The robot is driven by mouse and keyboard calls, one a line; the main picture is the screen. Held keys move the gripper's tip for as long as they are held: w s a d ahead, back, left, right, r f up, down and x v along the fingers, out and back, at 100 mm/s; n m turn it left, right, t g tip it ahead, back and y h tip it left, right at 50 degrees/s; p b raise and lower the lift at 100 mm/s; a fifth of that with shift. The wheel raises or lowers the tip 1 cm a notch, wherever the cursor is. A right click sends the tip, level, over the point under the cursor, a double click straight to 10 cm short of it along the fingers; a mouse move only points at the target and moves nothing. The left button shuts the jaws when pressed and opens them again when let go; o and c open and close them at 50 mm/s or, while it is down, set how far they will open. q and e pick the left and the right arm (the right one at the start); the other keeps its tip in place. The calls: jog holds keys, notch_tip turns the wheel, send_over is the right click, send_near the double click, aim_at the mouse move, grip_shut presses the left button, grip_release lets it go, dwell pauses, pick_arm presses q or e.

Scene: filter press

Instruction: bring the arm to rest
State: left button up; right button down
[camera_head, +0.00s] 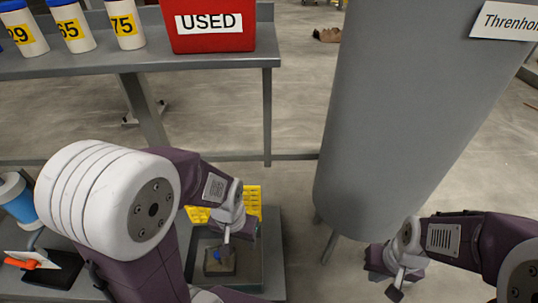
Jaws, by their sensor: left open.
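My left arm reaches in from the lower left, and my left gripper (229,238) hangs above the grey tray (262,262) on the lower bench. It is open, and I see nothing held in it. My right arm comes in from the lower right, and my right gripper (393,277) points down beside the foot of the grey tank. Its fingers are small and partly hidden, so I cannot tell their opening.
A shelf (200,62) holds a red box marked USED (210,40) and several numbered white jars (126,22). The large grey tank (400,110) stands between my arms. A yellow rack (250,197) is behind my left gripper. A blue-and-white bottle (18,200) and an orange-handled tool (32,263) are at left.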

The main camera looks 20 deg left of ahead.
notch_tip(320, 180, up, 41)
jog(key=p, duration=3.9)
jog(key=shift+p, duration=0.3)
